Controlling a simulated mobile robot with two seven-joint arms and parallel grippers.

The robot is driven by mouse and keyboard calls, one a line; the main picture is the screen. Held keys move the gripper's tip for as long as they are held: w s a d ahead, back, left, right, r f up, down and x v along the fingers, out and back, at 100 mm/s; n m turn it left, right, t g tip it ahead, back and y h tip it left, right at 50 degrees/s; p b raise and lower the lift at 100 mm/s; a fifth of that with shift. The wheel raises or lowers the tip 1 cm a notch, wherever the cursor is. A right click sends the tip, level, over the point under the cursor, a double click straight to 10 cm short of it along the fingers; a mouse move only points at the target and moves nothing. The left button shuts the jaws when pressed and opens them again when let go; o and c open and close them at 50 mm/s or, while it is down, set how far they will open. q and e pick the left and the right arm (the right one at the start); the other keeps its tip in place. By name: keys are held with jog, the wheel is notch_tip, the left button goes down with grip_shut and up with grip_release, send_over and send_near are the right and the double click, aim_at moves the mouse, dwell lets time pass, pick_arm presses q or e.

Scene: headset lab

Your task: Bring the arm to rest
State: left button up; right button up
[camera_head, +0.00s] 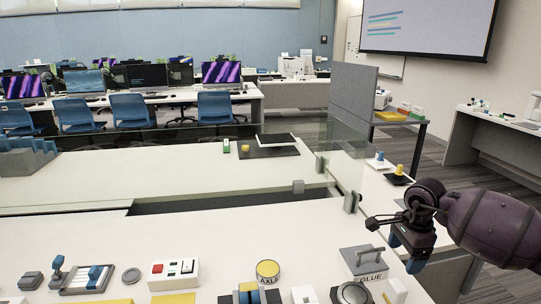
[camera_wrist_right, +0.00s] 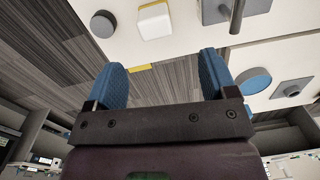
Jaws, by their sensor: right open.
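My right arm (camera_head: 490,225) comes in from the right edge of the head view. Its right gripper (camera_head: 404,254) hangs with its blue fingers pointing down, by the right end of the near white table, beside the grey GLUE holder (camera_head: 365,265). In the right wrist view the two blue fingers (camera_wrist_right: 160,75) stand wide apart with nothing between them. Striped floor and part of a white worktop show beyond them. My left gripper is in neither view.
The near table (camera_head: 220,230) carries a red-and-black switch box (camera_head: 173,272), a yellow AXLE disc (camera_head: 268,269), a blue-handled lever (camera_head: 57,265) and other parts along its front. A clear panel (camera_head: 345,165) stands behind. Striped floor (camera_head: 505,285) lies open at right.

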jog(key=w+a+r+m+t+y, duration=0.1)
jog(key=a+r+m+t+y, duration=0.45)
jog(key=a+m+y, duration=0.35)
jog(key=w+a+r+m+t+y, duration=0.1)
jog(key=a+r+m+t+y, duration=0.4)
jog(key=a+m, duration=0.55)
jog(key=s+d+f+m+t+h+p, duration=0.1)
jog(key=s+d+f+m+t+h, duration=0.25)
jog(key=m, duration=0.55)
jog(key=s+f+m+h, duration=0.3)
jog(key=f+m+h, duration=0.1)
jog(key=f+m, duration=0.35)
jog(key=s+d+f+m+t+h+p, duration=0.1)
jog(key=s+d+f+m+t+h, duration=0.2)
jog(key=m, duration=0.6)
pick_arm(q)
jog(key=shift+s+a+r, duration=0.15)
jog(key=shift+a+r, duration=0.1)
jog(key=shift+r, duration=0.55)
pick_arm(e)
jog(key=s+d+f+m+g+h, duration=0.1)
jog(key=s+f+m+g+h, duration=0.1)
jog(key=s+f, duration=0.5)
jog(key=s+d+f+m+g+h, duration=0.1)
jog(key=s+f+m+g, duration=0.3)
jog(key=s, duration=1.2)
notch_tip(320, 180, down, 4)
jog(key=shift+d+f+m+h, duration=0.2)
jog(key=shift+d+m+h, duration=0.2)
jog(key=shift+m, duration=0.5)
